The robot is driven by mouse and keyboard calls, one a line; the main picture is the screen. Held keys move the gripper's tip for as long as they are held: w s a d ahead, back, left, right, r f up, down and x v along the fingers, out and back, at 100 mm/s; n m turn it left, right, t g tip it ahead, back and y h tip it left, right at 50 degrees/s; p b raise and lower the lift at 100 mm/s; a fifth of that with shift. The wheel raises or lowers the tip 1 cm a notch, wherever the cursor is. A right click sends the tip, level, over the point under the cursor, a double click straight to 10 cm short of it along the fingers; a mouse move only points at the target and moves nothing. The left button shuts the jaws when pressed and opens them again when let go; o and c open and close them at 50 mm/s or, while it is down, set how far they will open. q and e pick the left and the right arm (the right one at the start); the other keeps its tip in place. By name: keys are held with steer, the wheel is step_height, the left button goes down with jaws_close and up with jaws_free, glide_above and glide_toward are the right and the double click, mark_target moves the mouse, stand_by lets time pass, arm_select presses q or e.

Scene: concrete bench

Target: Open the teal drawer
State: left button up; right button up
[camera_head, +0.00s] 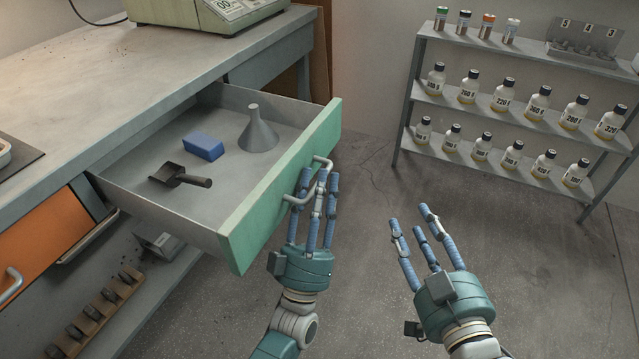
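The teal drawer (284,190) is pulled far out from under the bench top, and its inside is in plain view. Its metal handle (292,200) is on the outer front face. My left gripper (318,178) is at this handle, its fingers around the bar and hiding the middle of it. It looks shut on the handle, though the exact contact is hidden. My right gripper (413,218) is open and empty over the floor, to the right of the drawer, apart from everything.
The drawer holds a blue block (203,146), a grey funnel (258,131) and a dark scoop (180,177). An orange drawer (45,235) is at left. A shelf rack (480,113) with several bottles stands at right. The floor between is clear.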

arm_select(q)
steer(key=v, duration=1.2)
stand_by(0.4)
